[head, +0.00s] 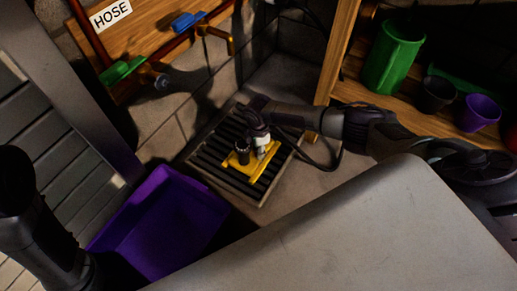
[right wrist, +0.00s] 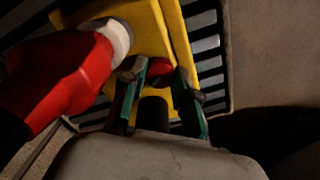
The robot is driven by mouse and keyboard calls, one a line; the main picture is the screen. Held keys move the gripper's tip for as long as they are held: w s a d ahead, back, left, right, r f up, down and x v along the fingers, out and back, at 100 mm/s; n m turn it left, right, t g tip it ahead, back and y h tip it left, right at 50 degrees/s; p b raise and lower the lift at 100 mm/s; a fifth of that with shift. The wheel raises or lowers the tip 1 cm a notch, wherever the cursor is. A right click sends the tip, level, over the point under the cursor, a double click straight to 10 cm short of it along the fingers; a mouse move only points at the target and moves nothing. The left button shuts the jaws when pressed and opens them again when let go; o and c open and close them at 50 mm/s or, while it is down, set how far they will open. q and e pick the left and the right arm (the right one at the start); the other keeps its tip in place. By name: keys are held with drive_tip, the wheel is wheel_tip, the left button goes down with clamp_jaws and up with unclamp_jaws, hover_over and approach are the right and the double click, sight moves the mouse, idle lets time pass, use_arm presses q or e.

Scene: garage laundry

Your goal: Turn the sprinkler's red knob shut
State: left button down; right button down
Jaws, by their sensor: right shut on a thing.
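The yellow sprinkler (head: 240,162) lies on a dark floor grate in the head view, and its yellow body (right wrist: 150,35) fills the top of the right wrist view. Its red knob (right wrist: 160,70) shows between the fingertips of my right gripper (right wrist: 162,82). The gripper is shut on the knob, with one teal-edged finger on each side. In the head view my right gripper (head: 264,151) reaches down over the sprinkler and hides the knob. A large red part with a white end (right wrist: 70,75) lies left of the fingers. My left gripper is not in view.
The slatted grate (head: 212,172) lies against the wall. A purple bin (head: 160,222) stands left of it. Hose taps with green (head: 122,72) and blue (head: 188,22) handles are on the wall above. Shelves with a green pot (head: 394,60) stand right. A grey surface (head: 370,240) fills the front.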

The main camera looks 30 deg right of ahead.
drive_tip(key=shift+n, duration=0.3)
drive_tip(key=shift+n+p, duration=0.45)
drive_tip(key=shift+n, duration=2.15)
drive_tip(key=c, duration=1.1)
unclamp_jaws()
drive_tip(key=shift+c, duration=0.2)
drive_tip(key=shift+r, duration=0.1)
wheel_tip(320, 180, up, 12)
